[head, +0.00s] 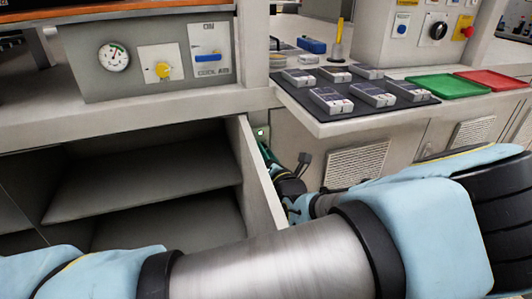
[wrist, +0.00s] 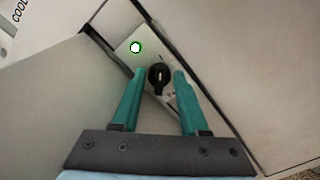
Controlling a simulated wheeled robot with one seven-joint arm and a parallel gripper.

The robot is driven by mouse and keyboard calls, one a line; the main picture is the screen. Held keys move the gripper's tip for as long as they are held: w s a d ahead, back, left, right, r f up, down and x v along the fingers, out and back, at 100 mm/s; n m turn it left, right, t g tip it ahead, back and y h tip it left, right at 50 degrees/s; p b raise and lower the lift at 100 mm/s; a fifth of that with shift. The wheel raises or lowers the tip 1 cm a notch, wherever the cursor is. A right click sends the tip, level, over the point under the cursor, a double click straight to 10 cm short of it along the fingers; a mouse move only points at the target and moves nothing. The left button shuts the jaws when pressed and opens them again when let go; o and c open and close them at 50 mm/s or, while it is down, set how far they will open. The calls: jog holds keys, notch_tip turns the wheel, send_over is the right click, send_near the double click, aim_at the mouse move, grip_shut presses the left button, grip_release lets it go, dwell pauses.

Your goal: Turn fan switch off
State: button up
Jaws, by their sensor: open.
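A black rotary switch (wrist: 158,78) with a white mark sits on a pale plate (wrist: 128,46) in the wrist view. The mark points roughly up and down in the picture. A lit green lamp (wrist: 135,48) is on the same plate; it also shows in the head view (head: 261,132). My gripper (wrist: 157,73) is open, its teal fingers on either side of the switch in the picture. I cannot tell whether they touch it. In the head view my gripper (head: 267,154) is partly hidden beside a cabinet wall, and the switch is not visible there.
A cabinet side wall (head: 255,175) stands close left of my gripper. A shelf (head: 386,120) with several grey devices juts out above right. A panel (head: 150,60) with a gauge, yellow knob and blue lever is upper left. Another black knob (head: 438,30) is upper right.

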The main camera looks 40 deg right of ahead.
grip_shut()
jog(key=shift+r+n+p, duration=0.1)
jog(key=shift+n+p, duration=0.2)
jog(key=shift+p, duration=0.05)
jog(key=n+p, duration=0.3)
jog(key=n, duration=0.1)
jog(key=n+p, duration=0.2)
jog(key=n, duration=0.3)
jog(key=shift+a+n+p, duration=0.2)
jog(key=shift+n+p, duration=0.1)
jog(key=shift+p, duration=0.1)
dwell(0.4)
grip_release()
